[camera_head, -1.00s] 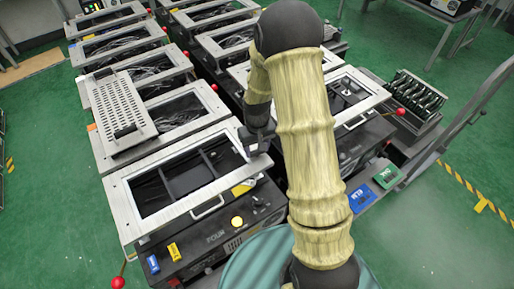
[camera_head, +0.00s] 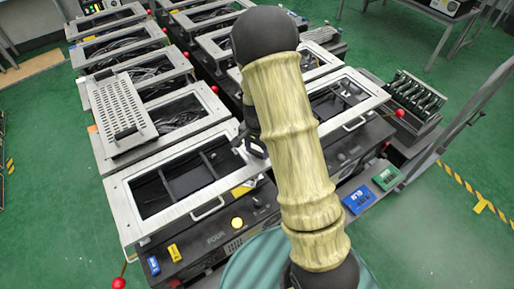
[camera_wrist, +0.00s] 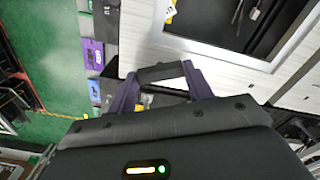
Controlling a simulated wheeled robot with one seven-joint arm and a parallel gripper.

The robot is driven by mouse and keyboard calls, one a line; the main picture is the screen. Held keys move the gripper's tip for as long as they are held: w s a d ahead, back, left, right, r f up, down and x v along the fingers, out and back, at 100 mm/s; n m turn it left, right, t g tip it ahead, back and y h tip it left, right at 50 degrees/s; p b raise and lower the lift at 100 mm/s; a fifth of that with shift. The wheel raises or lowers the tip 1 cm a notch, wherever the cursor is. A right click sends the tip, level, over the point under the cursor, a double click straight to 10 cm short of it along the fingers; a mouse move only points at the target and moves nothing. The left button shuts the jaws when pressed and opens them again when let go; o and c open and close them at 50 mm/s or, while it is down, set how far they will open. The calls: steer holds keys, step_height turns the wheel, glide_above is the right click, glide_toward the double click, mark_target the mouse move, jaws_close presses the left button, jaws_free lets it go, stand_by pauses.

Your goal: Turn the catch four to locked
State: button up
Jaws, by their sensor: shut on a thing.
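The unit marked FOUR (camera_head: 215,238) stands at the front with a white frame (camera_head: 125,218) on top, a lit yellow button (camera_head: 237,222) and a small black knob (camera_head: 257,201). My gripper (camera_head: 256,149) is at the right end of this frame, partly hidden by my arm. In the wrist view its two purple fingers (camera_wrist: 162,74) come together at a dark bar. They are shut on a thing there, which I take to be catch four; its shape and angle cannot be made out.
A neighbouring unit with a white frame (camera_head: 372,98) stands close on the right, with a red ball (camera_head: 400,112). Another red ball (camera_head: 118,283) is at the front left. Blue (camera_head: 358,199) and green (camera_head: 386,176) blocks lie at right. Green floor is free beyond.

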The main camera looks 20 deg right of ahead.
mark_target(257, 152)
steer(key=m+p, duration=0.1)
steer(key=m, duration=0.4)
steer(key=shift+p, duration=0.3)
stand_by(0.4)
steer(key=o, duration=1)
step_height(257, 152, up, 18)
steer(key=shift+f+b, duration=0.25)
steer(key=shift+b, duration=0.4)
